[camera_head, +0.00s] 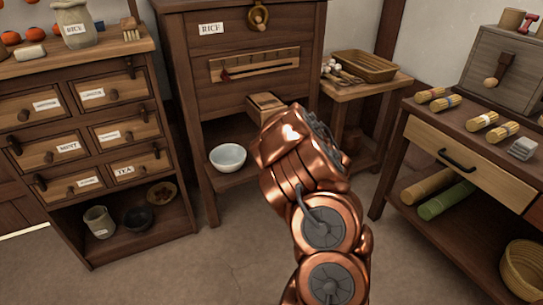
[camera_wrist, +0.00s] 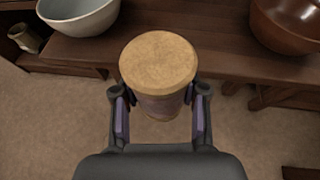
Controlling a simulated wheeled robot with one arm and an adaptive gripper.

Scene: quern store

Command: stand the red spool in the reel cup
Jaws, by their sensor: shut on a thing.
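In the wrist view my gripper (camera_wrist: 159,118) is shut on a spool (camera_wrist: 158,62) with a broad, round tan end facing the camera. Its side, seen below that end, looks dull reddish-brown in shadow, so it seems to be the red spool. The fingers lie on either side of it, and its far end is hidden. It is held clear above the floor, in front of a wooden shelf. In the head view my arm hides the gripper and spool. I cannot clearly make out the reel cup in either view.
A white bowl (camera_head: 228,157) stands on the low shelf; a brown bowl (camera_wrist: 288,24) is right of it in the wrist view. The right bench (camera_head: 430,118) holds several bundles and a grey chest (camera_head: 505,62) with a small red object (camera_head: 529,22) on top. Open floor lies ahead.

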